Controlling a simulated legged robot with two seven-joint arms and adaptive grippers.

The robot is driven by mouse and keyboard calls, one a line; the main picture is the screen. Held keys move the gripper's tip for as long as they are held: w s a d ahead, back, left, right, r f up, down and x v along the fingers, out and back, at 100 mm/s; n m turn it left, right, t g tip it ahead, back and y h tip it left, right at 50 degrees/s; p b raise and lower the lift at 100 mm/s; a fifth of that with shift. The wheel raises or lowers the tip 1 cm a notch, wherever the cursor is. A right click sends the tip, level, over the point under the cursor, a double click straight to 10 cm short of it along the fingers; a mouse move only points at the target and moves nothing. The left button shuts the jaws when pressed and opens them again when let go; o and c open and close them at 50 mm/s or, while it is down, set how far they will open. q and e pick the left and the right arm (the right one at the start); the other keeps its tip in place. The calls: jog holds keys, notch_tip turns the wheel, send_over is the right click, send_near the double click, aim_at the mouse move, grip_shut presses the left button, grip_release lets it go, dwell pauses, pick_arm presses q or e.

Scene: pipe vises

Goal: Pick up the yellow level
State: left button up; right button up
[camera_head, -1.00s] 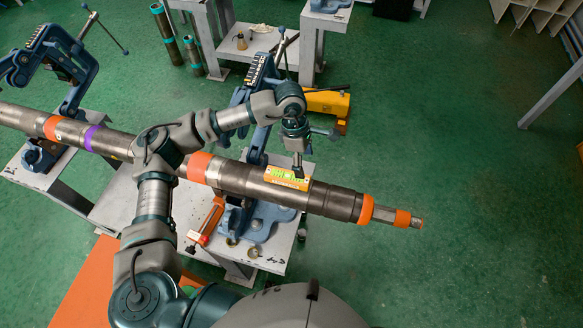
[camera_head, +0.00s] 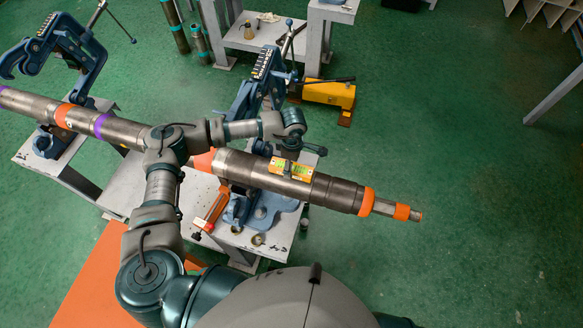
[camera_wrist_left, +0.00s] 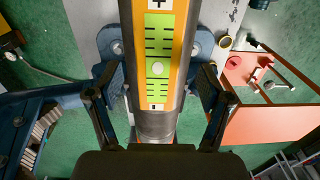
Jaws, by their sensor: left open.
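The yellow level (camera_head: 301,171), with a green scale face, lies along the top of the large steel pipe (camera_head: 335,192). In the left wrist view the level (camera_wrist_left: 157,45) runs lengthwise in the upper middle, on the pipe. My left gripper (camera_wrist_left: 160,97) is open, with one dark finger on each side of the pipe and level, and holds nothing. In the head view my left gripper (camera_head: 289,166) is a small dark shape over the middle of the level, mostly hidden by my wrist. Whether it touches the level cannot be told. My right gripper is not in view.
The pipe rests across blue pipe vises (camera_head: 77,70) on grey stands. An orange-handled tool (camera_head: 212,210) lies on the near stand, beside the pipe. A yellow pump-like tool (camera_head: 328,93) sits on the floor behind. Open green floor (camera_head: 470,200) lies to the right.

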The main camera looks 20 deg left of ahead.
pick_arm(q)
notch_tip(320, 180, down, 4)
jog(key=shift+w+r+p, duration=0.1)
jog(key=shift+r+p, duration=0.1)
jog(key=shift+p, duration=0.25)
jog(key=shift+a+f, duration=0.15)
jog(key=shift+f, duration=0.05)
grip_shut()
jog(key=shift+r, duration=0.15)
